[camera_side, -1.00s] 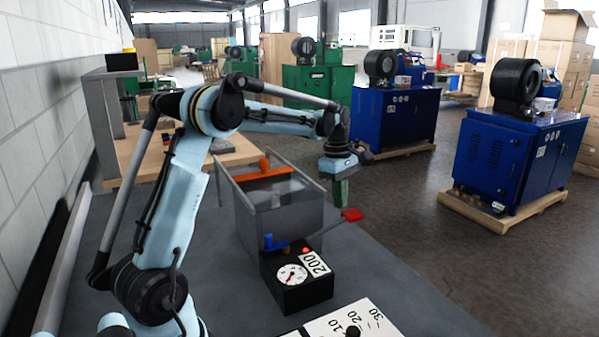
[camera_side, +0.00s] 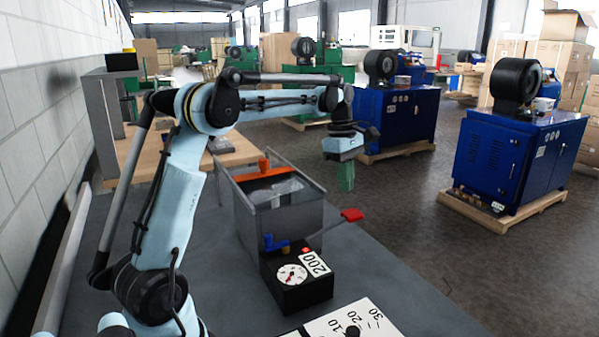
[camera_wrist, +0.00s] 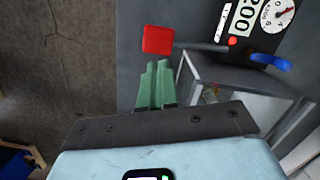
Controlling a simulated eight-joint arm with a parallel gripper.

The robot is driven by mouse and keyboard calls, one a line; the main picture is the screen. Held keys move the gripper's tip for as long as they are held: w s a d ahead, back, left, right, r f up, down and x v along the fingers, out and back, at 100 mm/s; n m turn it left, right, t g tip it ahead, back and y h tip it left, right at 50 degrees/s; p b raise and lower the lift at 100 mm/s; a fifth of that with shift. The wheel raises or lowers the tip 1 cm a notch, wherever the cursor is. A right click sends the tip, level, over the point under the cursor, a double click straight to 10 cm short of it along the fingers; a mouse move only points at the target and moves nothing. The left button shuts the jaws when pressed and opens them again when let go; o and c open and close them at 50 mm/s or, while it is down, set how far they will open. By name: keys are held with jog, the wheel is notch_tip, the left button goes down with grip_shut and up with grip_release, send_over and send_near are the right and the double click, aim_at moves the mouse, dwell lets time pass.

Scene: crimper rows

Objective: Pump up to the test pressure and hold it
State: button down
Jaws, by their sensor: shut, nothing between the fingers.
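The pump's red lever pad (camera_side: 352,215) sits at the end of a grey lever on the right of the black gauge box; it also shows in the wrist view (camera_wrist: 157,40). The gauge box (camera_side: 310,291) carries a white round dial (camera_side: 292,275), a "200" label (camera_side: 316,263) and a small red light (camera_side: 306,250). A blue valve handle (camera_side: 273,243) is beside it, also in the wrist view (camera_wrist: 270,62). My gripper (camera_side: 346,185), with green fingers, is shut and empty above the lever pad. Its fingertips (camera_wrist: 157,64) appear just below the red pad in the wrist view.
A grey open tank (camera_side: 275,230) with an orange bar (camera_side: 264,175) stands behind the gauge box. A white panel marked 10, 20, 30 (camera_side: 335,322) with a black knob lies at the front edge. The bench's right side drops to the floor.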

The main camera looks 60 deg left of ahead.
aim_at(351, 212)
dwell(0.7)
jog(key=shift+w+d+r+y, duration=0.15)
jog(key=shift+d+r, duration=0.1)
jog(key=shift+r, duration=0.4)
jog(key=shift+d+r+y, duration=0.15)
jog(key=shift+d+r, duration=0.05)
jog(key=shift+r, duration=0.4)
jog(key=shift+w+d+f, duration=0.1)
jog(key=shift+d+f, duration=0.1)
jog(key=shift+f, duration=1.55)
jog(key=shift+w+d+f, duration=0.1)
jog(key=shift+d+f, duration=0.05)
jog(key=shift+f, duration=1.6)
